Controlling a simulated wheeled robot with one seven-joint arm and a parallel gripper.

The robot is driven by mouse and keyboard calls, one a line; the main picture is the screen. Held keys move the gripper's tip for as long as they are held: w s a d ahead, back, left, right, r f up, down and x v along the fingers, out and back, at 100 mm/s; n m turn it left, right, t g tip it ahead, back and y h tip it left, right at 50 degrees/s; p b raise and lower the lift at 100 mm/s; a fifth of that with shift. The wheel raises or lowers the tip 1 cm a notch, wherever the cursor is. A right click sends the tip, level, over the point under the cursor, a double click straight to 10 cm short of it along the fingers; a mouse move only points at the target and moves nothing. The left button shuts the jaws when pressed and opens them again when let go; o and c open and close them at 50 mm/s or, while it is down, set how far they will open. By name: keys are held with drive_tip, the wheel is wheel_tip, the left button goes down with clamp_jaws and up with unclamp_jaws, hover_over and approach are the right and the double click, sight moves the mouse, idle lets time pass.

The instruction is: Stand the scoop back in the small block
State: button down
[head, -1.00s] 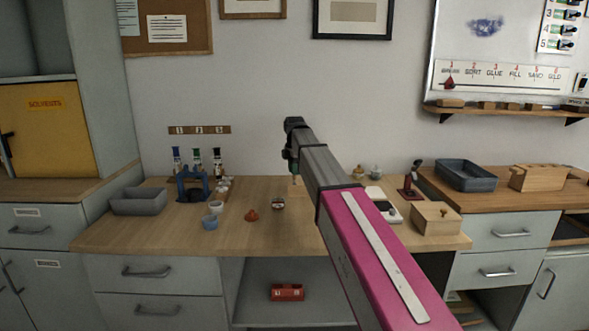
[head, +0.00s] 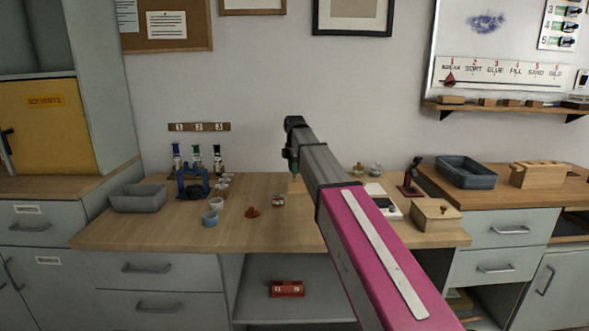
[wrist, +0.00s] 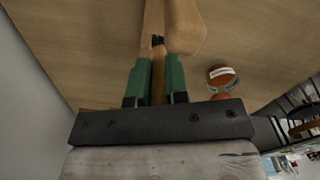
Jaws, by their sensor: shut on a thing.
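My gripper (wrist: 157,85) is shut, its green fingers closed on a slim wooden piece (wrist: 158,72) that looks like the scoop's handle. In the wrist view a wider, rounded wooden piece (wrist: 186,28) and a narrow wooden strip (wrist: 153,18) lie just beyond the fingertips, with a small dark spot between them. I cannot tell which of these belong to the scoop and which to the small block. In the head view my gripper (head: 294,172) points down over the rear middle of the bench, with a pale wooden bit (head: 295,186) under it. My arm hides the area to its right.
A small labelled jar (head: 278,200) and a reddish-brown cone (head: 252,212) stand left of my gripper on the bench (head: 150,228). Farther left are bowls (head: 210,218), a blue bottle rack (head: 192,186) and a grey tray (head: 138,198). A wooden box (head: 437,216) stands right of my arm.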

drive_tip(key=shift+f, duration=1)
idle(0.6)
drive_tip(key=c, duration=1)
unclamp_jaws()
drive_tip(key=shift+c, duration=0.2)
drive_tip(key=shift+r, duration=0.2)
drive_tip(key=shift+r, duration=2.35)
wheel_tip(320, 180, up, 11)
drive_tip(key=shift+f, duration=0.15)
